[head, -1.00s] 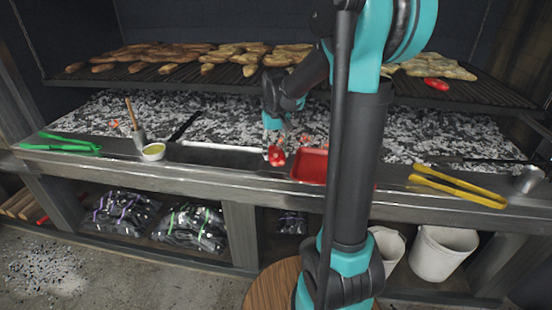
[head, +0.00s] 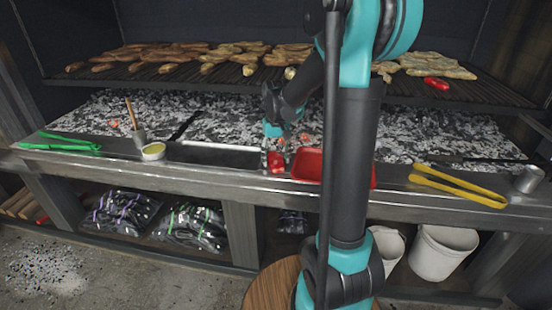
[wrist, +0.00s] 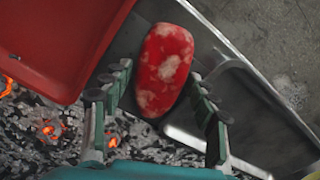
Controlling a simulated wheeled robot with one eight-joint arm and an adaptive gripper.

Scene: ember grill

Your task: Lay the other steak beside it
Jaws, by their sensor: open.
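A red, marbled steak (head: 276,163) lies on the metal ledge, just left of the red tray (head: 307,166). In the wrist view the steak (wrist: 165,70) sits between and slightly beyond the fingertips of my gripper (wrist: 158,82), which is open, one finger on each side. I cannot tell whether either finger touches it. In the head view my gripper (head: 274,146) reaches down over the steak, its fingers small and partly unclear. Another red steak (head: 436,83) lies on the right part of the upper grill rack (head: 480,92). My arm hides part of the tray.
Browned meat pieces (head: 160,52) cover much of the rack. Glowing coals (head: 225,118) lie below it. A metal trough (head: 215,155), sauce bowl (head: 153,151), green tongs (head: 60,144), yellow tongs (head: 458,187) and metal cup (head: 528,179) are along the ledge. Rack space right of the far steak looks bare.

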